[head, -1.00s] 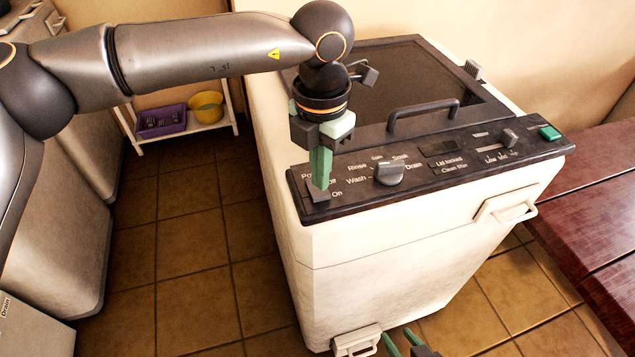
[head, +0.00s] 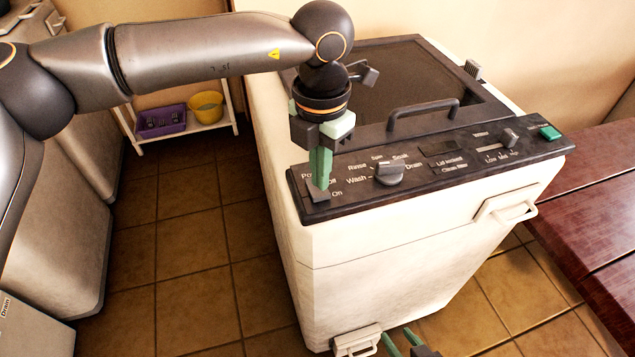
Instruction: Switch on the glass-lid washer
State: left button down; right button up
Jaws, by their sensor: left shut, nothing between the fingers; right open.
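The glass-lid washer (head: 375,270) is a white machine with a dark glass lid (head: 405,85) that is closed under a dark handle (head: 423,114). Its black control panel (head: 440,183) has a grey power switch (head: 317,194) at the left end, labelled Power, Off and On. My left gripper (head: 320,184) is shut with green fingertips pointing down at the power switch. The tips touch or nearly touch it and hide part of it. My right gripper (head: 403,340) is open at the bottom edge, in front of the washer, mostly out of view.
The panel also has a program knob (head: 388,172), a small slider knob (head: 510,137) and a green button (head: 549,132). A wooden table (head: 590,205) stands close at right. A low white shelf (head: 190,127) holds a purple basket (head: 162,121) and a yellow bowl (head: 207,106).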

aim_at(320, 193)
pick_arm(q)
jog(key=shift+f+b, duration=0.75)
jog(key=shift+f, duration=0.15)
jog(key=shift+r, duration=0.1)
dwell(0.3)
jog(key=shift+r+p, duration=1.95)
jog(key=shift+r, duration=1.5)
